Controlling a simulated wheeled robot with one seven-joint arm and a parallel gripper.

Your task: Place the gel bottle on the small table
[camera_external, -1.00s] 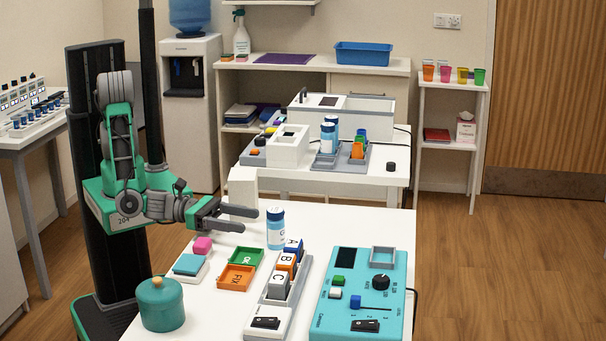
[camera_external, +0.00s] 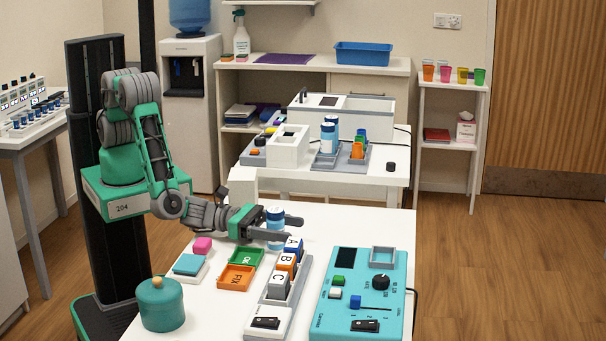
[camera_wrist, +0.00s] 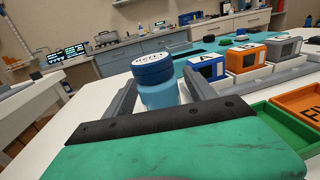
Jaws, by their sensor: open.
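The gel bottle (camera_external: 275,222), light blue with a dark blue cap, stands upright on the white front table (camera_external: 365,222). My gripper (camera_external: 293,229) is open and low over this table, with one finger on each side of the bottle. In the wrist view the bottle (camera_wrist: 157,82) stands between the two open fingers (camera_wrist: 158,95). Whether a finger touches it I cannot tell. Its lower part is partly hidden by my gripper. Which table is the small one is unclear; a narrow white stand (camera_external: 451,87) with coloured cups is at the right back.
Lettered blocks (camera_external: 287,262) in a grey rack stand close in front of the bottle. A teal control box (camera_external: 345,300), green and orange trays (camera_external: 236,278) and a teal jar (camera_external: 161,305) share the table. Another white table (camera_external: 375,178) behind holds similar bottles.

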